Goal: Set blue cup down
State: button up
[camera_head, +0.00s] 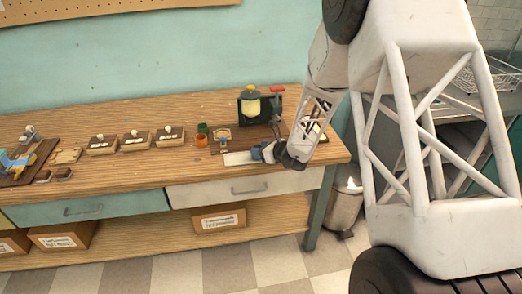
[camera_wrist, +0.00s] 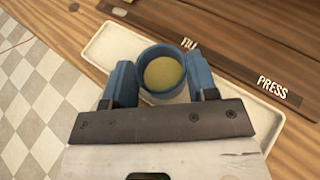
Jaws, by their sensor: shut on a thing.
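The blue cup (camera_wrist: 162,56) is between the two fingers of my gripper (camera_wrist: 163,80) in the wrist view. It is upright and has a yellowish fill inside. My gripper is shut on it. Below it is a long white tray (camera_wrist: 107,48); whether the cup touches the tray or hangs just above it I cannot tell. In the head view my gripper (camera_head: 268,152) is low over the right front of the wooden table, at the right end of the white tray (camera_head: 236,159). The cup is mostly hidden there.
Behind the tray is a dark board (camera_wrist: 215,57) lettered "FILL" and "PRESS". A green cup (camera_head: 203,128) and an orange cup (camera_head: 201,141) stand to the left. The table's front edge is close to the tray.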

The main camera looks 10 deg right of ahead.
jog(key=shift+f, duration=0.15)
jog(key=o, duration=1)
jog(key=shift+f, duration=0.1)
jog(key=shift+c, duration=0.2)
jog(key=shift+r, duration=0.2)
jog(key=v, duration=1.2)
jog(key=shift+f, duration=0.1)
